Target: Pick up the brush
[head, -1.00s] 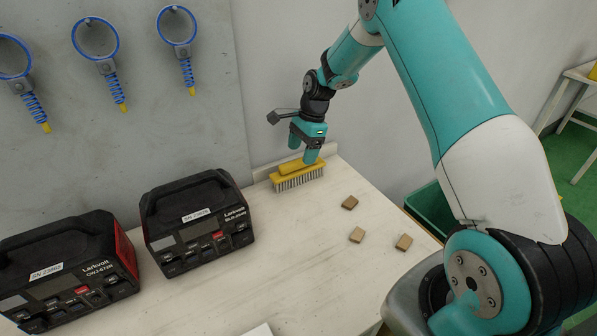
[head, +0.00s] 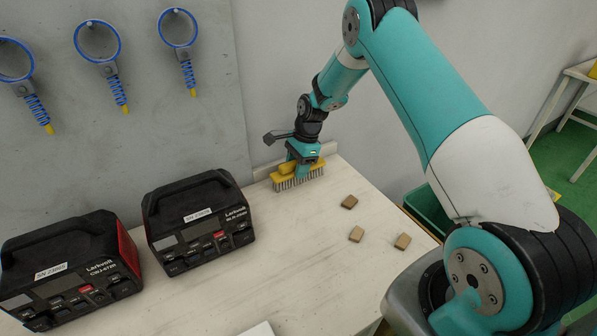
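The brush (head: 285,182) has a yellow body and pale bristles. It rests bristles down at the far end of the pale workbench (head: 270,250), near its back edge. My gripper (head: 298,168) is down at the brush from above, with its teal fingers at the yellow body. One finger covers part of the body on the near side. The other finger is mostly hidden, so I cannot tell whether the fingers are closed on it.
Two black power units, one nearer (head: 70,268) and one farther (head: 198,222), stand on the bench's left. A grey panel with blue ring tools (head: 97,40) is behind. A green bin (head: 428,212) stands beyond the right edge.

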